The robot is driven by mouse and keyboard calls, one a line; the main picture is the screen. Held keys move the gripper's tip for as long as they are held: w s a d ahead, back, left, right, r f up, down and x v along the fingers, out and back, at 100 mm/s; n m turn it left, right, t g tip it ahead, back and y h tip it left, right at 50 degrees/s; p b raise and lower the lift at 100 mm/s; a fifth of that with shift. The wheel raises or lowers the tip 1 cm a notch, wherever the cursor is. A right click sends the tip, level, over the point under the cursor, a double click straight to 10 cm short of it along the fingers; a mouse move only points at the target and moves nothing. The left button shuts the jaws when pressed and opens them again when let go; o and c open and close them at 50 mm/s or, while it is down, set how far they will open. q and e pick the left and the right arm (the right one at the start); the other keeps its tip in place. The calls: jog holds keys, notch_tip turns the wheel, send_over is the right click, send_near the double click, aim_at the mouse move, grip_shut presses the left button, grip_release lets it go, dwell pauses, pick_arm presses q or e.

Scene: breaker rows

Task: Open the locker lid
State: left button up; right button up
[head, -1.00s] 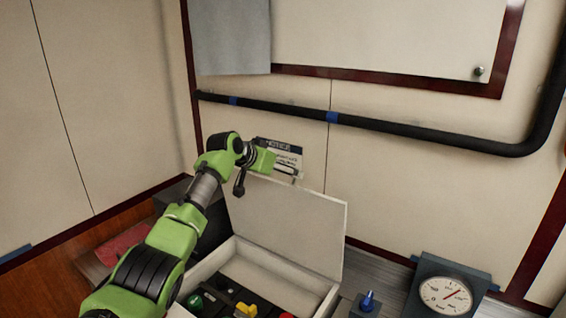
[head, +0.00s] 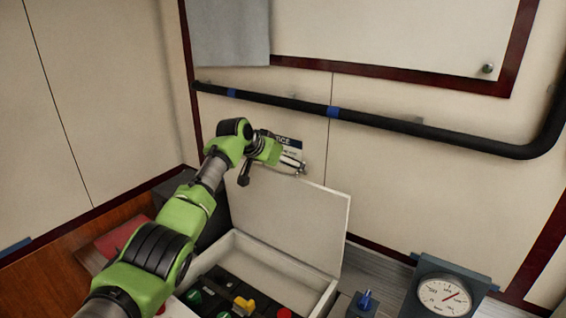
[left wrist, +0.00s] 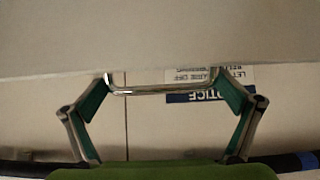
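The locker is a pale box (head: 322,292) low in the head view. Its pale lid (head: 305,222) stands raised, nearly upright, at the back of the box. My left gripper (head: 297,168) is at the lid's top edge, in front of the wall notice. In the left wrist view the lid (left wrist: 150,40) fills the top, with a metal handle (left wrist: 165,90) at its edge. My left gripper's fingers (left wrist: 163,88) are spread wide, with the tips beside the two ends of the handle. Whether they touch it is unclear. My right gripper is in neither view.
Inside the box are green, yellow and red controls (head: 243,306). A gauge (head: 443,296) and a blue-topped part (head: 366,299) stand to the right. A black pipe (head: 420,133) runs along the wall above the lid.

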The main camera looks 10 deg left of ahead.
pick_arm(q)
jog(key=shift+s+a+r, duration=0.25)
jog(key=shift+s+r, duration=0.15)
jog(key=shift+r, duration=0.2)
jog(key=v, duration=1)
jog(key=shift+s, duration=0.3)
